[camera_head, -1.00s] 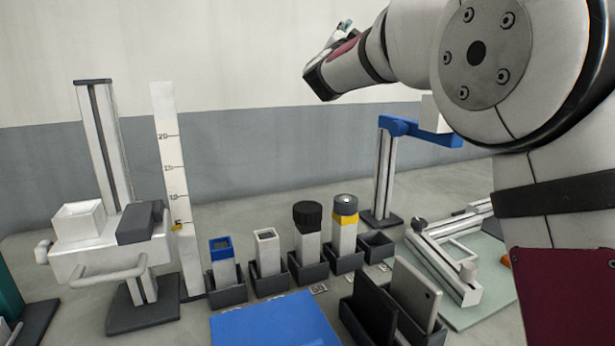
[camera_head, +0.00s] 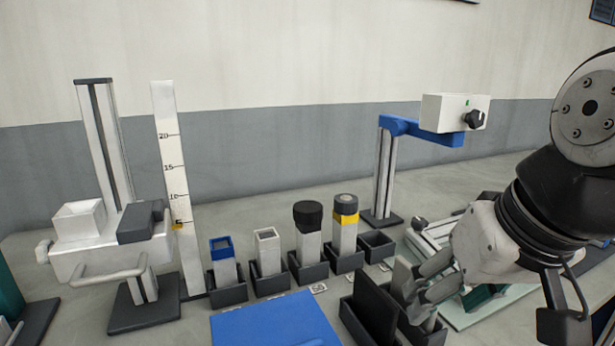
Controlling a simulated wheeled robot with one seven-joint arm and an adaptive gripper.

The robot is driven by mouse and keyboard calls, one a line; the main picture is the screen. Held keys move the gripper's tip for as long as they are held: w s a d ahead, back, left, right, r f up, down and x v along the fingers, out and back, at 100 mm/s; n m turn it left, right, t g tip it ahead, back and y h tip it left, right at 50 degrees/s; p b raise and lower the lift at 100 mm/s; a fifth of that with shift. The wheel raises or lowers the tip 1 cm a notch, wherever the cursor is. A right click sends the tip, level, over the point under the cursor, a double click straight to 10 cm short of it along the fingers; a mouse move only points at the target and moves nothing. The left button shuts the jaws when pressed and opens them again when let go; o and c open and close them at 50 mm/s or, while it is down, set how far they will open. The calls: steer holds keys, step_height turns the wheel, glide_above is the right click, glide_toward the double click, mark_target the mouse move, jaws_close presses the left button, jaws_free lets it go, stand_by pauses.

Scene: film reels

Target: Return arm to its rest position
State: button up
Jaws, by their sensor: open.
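The light panel is mostly hidden behind the fingers. My arm bends in from the right edge.
Several posts stand in dark sockets along the middle, beside an empty socket (camera_head: 377,246). A blue mat (camera_head: 275,322) lies in front. A blue-armed stand (camera_head: 385,170) carries a white box (camera_head: 452,112). A height stand (camera_head: 105,150) and ruler (camera_head: 170,150) are at left.

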steer(key=s+d+f+g+h, duration=0.1)
steer(key=s+d+f+g, duration=0.15)
steer(key=s, duration=0.45)
steer(key=s+d+f+g+h, duration=0.1)
steer(key=s+f, duration=0.3)
steer(key=s, duration=0.3)
step_height(320, 180, up, 19)
steer(key=t+p, duration=0.3)
steer(key=p, duration=1.4)
steer(key=shift+w+y, duration=0.2)
steer(key=shift+y, duration=0.1)
steer(key=shift+c, duration=0.2)
